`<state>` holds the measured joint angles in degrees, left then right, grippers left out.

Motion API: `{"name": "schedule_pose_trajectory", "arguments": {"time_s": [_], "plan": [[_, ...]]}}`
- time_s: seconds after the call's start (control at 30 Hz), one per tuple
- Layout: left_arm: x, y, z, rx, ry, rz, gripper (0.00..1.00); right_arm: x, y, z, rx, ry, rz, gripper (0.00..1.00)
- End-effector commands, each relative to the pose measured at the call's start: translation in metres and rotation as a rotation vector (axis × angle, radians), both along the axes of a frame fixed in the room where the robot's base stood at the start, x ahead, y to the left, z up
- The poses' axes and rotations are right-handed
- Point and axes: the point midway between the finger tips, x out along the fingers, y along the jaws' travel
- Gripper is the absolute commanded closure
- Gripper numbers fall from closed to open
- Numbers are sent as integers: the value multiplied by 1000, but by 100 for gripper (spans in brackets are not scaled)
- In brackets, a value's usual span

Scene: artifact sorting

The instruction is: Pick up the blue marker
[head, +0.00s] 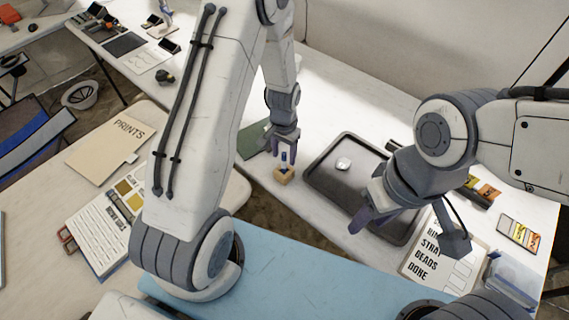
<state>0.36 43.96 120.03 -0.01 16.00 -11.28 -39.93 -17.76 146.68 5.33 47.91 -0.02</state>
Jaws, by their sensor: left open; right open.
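A small blue marker (284,156) stands upright in a small wooden block (284,175) on the white table, left of the dark tray. My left gripper (282,156) is open and comes down from above, with its fingers beside the marker. Whether the fingers touch the marker cannot be told, and they hide part of it.
The dark tray (318,181) holds a small pale object (343,164). A card with printed words (420,268) lies at the right, near a clear bluish box (510,280). A green sheet (252,140) lies behind my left gripper. A folder marked PRINTS (108,150) lies on the left table.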

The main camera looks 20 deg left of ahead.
Motion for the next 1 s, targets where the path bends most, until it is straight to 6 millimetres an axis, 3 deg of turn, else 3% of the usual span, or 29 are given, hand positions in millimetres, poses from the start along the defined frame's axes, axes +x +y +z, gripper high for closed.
{"name": "schedule_pose_trajectory", "arguments": {"time_s": [0.4,0.7,0.73,0.87,1.0], "plan": [[8,3,-45,0,3,-1,43,0,0,17,0,0,-1,52],[8,3,-52,0,0,-1,43,0,0,17,0,0,-1,52],[8,3,-52,0,0,-1,47,0,0,17,0,0,-1,52],[8,3,-52,0,0,-1,96,0,0,17,0,0,-1,52],[8,3,-51,0,0,-1,100,0,0,17,0,0,-1,52]]}}
